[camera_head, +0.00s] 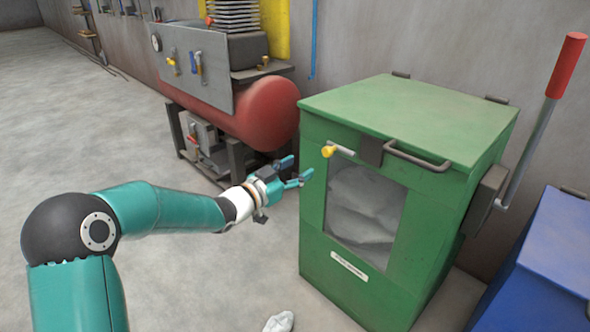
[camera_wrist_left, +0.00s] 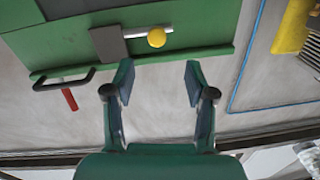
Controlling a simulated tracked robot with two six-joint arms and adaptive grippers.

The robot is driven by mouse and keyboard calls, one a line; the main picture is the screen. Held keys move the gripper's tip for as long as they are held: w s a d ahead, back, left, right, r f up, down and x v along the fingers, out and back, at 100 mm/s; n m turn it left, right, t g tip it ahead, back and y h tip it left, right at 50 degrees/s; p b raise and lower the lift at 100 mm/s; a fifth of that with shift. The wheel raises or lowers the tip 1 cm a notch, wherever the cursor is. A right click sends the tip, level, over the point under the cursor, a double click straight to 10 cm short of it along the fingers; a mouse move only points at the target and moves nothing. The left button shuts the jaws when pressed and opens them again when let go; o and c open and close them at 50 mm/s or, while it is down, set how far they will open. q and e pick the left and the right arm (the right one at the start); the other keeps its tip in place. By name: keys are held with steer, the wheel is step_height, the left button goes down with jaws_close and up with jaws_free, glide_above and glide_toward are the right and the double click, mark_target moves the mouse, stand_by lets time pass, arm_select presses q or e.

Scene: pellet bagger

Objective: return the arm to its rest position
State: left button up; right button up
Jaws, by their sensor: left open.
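My left arm (camera_head: 165,207) reaches in from the left in the head view, its teal links stretched toward the green machine. My left gripper (camera_head: 299,171) is open and empty, just left of the green bagger (camera_head: 335,255). In the left wrist view the two fingers (camera_wrist_left: 160,82) stand wide apart with nothing between them. The yellow-tipped handle (camera_head: 328,151) on the bagger's front is close to the fingertips; it also shows in the left wrist view (camera_wrist_left: 156,38), beyond the fingers and apart from them. My right gripper is not in view.
The bagger has a grey bar handle (camera_head: 418,156), a window with pale bags behind it, and a red-tipped lever (camera_head: 567,65) on its right. A blue bin (camera_head: 545,260) stands at right. A red tank (camera_head: 262,108) stands behind the gripper. Floor at left is clear.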

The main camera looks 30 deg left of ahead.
arm_select(q)
steer(key=s+d+f+n+g, duration=0.1)
steer(key=s+d+f+g, duration=0.15)
steer(key=d+f, duration=0.45)
steer(key=s+d+f+n+g, duration=0.2)
steer(key=s+f, duration=0.1)
steer(key=f, duration=0.9)
steer(key=s+d+f+n+g, duration=0.1)
steer(key=s+d+f+g, duration=0.15)
steer(key=d+f, duration=0.45)
steer(key=s+d+f+n+g, duration=0.1)
steer(key=s+f+g, duration=0.2)
steer(key=s+f, duration=0.45)
steer(key=s+f+n+g+y, duration=0.1)
steer(key=s+f+g, duration=0.25)
steer(key=s, duration=0.75)
steer(key=s+d+f+n+g, duration=0.1)
steer(key=s+f+g, duration=0.2)
steer(key=s+f, duration=0.45)
step_height(320, 180, up, 35)
steer(key=s+p, duration=0.1)
steer(key=p, duration=3.2)
steer(key=shift+s+a, duration=0.15)
steer(key=shift+a, duration=0.1)
